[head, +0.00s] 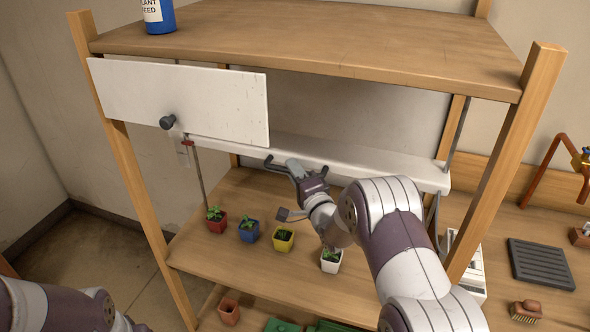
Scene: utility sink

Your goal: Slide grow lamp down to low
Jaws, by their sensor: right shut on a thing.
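The grow lamp (392,174) is a long white bar under the top shelf of the wooden rack, running between thin metal rods. My right gripper (295,168) is at the front edge of the lamp, around the middle of its length, shut on the lamp's dark handle. The fingertips are small and partly hidden by the hand. A red marker (187,143) shows by the left rod near the lamp's left end. Part of my left arm shows at the bottom left, but its gripper is out of view.
Small plants stand in a red pot (215,225), a blue pot (249,235), a yellow pot (283,243) and a white pot (330,266) on the shelf below. A white panel (210,101) with a dark knob (167,122) covers the rack's upper left front.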

